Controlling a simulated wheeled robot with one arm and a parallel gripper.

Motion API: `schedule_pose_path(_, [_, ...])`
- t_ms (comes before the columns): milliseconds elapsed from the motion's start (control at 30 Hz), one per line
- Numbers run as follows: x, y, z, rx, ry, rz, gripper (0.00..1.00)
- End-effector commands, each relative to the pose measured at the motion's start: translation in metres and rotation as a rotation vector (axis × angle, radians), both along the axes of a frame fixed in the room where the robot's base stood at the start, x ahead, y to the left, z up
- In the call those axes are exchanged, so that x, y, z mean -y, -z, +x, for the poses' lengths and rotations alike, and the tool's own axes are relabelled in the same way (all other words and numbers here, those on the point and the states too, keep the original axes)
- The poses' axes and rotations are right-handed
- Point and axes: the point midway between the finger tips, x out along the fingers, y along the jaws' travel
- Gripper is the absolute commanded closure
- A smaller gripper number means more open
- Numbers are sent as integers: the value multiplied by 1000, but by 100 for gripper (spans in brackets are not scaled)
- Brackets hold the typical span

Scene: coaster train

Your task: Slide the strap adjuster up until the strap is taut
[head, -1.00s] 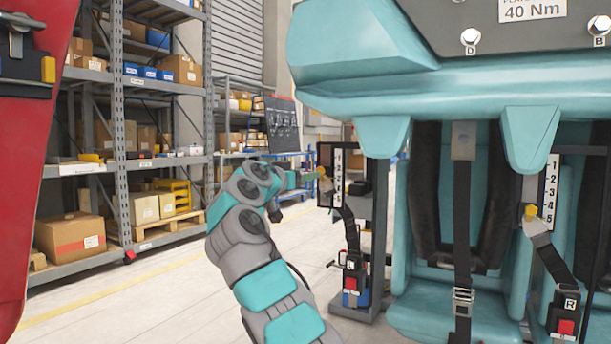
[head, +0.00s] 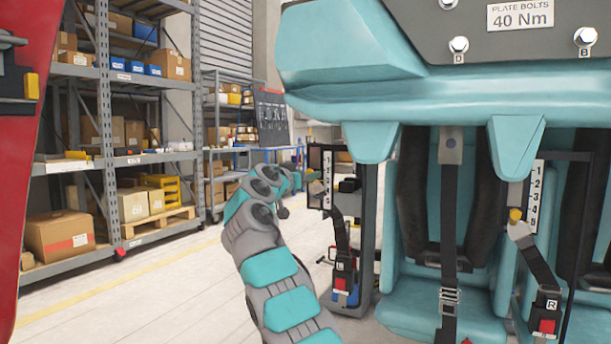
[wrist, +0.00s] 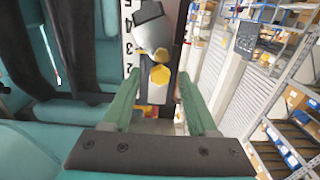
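The strap adjuster is a grey slider with a yellow knob (wrist: 160,75), on a rail beside a white numbered scale (wrist: 128,40). My gripper (wrist: 159,82) is open, its two green fingers on either side of the knob. A gap shows between knob and fingers; whether either touches is unclear. In the head view my gripper (head: 308,178) is at the left post, close to its scale (head: 327,180), and partly covers the adjuster. A dark strap (head: 341,237) runs slanting down from there to a red-buttoned buckle (head: 342,285).
A second adjuster with a yellow knob (head: 515,215) and scale (head: 535,195) is at the right. A centre strap (head: 449,230) hangs over the teal seat (head: 405,310). A red panel (head: 25,130) and shelving (head: 105,130) stand left. The floor (head: 170,290) between is clear.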

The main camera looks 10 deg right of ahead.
Motion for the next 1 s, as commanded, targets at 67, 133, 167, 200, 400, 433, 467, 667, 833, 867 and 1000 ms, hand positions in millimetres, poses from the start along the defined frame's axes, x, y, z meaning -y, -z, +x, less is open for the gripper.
schedule_pose_path(67, [0, 0, 0, 0, 0, 0, 52])
schedule_pose_path(133, [0, 0, 0, -1, 0, 1, 60])
schedule_pose_path(167, [0, 0, 0, 0, 0, 0, 63])
schedule_pose_path(200, [0, 0, 0, -1, 0, 1, 68])
schedule_pose_path(400, [0, 0, 0, -1, 0, 0, 90])
schedule_pose_path(433, [0, 0, 0, -1, 0, 1, 94])
schedule_pose_path(467, [0, 0, 0, -1, 0, 1, 97])
schedule_pose_path(667, [0, 0, 0, -1, 0, 1, 100])
schedule_pose_path(833, [0, 0, 0, -1, 0, 1, 100])
schedule_pose_path(867, [0, -1, 0, -1, 0, 1, 100])
schedule_pose_path(1000, [-1, -12, 0, 1, -1, 1, 100])
